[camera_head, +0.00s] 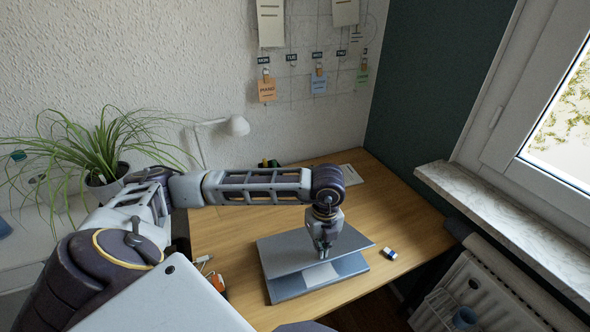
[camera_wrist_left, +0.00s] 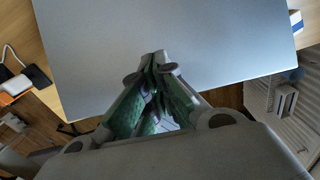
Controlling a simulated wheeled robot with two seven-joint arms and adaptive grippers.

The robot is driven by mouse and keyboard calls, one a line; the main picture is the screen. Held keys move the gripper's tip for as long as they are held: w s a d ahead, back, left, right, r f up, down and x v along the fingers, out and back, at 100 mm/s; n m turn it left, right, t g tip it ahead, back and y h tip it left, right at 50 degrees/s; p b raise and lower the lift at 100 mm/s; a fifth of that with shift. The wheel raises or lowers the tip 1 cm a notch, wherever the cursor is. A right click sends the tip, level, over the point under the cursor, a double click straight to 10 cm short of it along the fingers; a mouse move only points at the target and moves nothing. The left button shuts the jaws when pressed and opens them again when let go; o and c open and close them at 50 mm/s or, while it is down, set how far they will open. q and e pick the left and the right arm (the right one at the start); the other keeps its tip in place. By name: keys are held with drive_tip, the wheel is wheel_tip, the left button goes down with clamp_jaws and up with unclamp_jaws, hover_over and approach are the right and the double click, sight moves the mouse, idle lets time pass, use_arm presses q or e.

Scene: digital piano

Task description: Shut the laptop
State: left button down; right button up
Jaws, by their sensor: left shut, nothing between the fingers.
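The grey laptop (camera_head: 285,250) lies on the wooden desk, its lid tilted low over the base (camera_head: 318,279). A gap shows between lid and base at the front, with part of the touchpad visible. In the left wrist view the lid's flat outer face (camera_wrist_left: 200,40) fills the upper middle. My left gripper (camera_head: 323,250) is shut and empty, over the lid from above with fingertips at or close to its surface; contact is hard to tell. Its fingers also show in the left wrist view (camera_wrist_left: 155,62). My right gripper is out of view.
The desk (camera_head: 220,226) has free room around the laptop. A small white and blue eraser-like item (camera_head: 390,254) lies to its right. An orange item (camera_head: 217,282) and cable lie to the left. A lamp (camera_head: 237,126), plant (camera_head: 106,176) and window sill (camera_head: 500,222) surround the desk.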

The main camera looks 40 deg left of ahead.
use_arm(q)
drive_tip(key=shift+s+d+f+b, duration=0.2)
drive_tip(key=shift+d+f+b, duration=0.1)
drive_tip(key=shift+f+b, duration=0.25)
drive_tip(key=shift+s+d+f+b, duration=0.25)
drive_tip(key=shift+f+b, duration=0.2)
drive_tip(key=shift+f, duration=0.2)
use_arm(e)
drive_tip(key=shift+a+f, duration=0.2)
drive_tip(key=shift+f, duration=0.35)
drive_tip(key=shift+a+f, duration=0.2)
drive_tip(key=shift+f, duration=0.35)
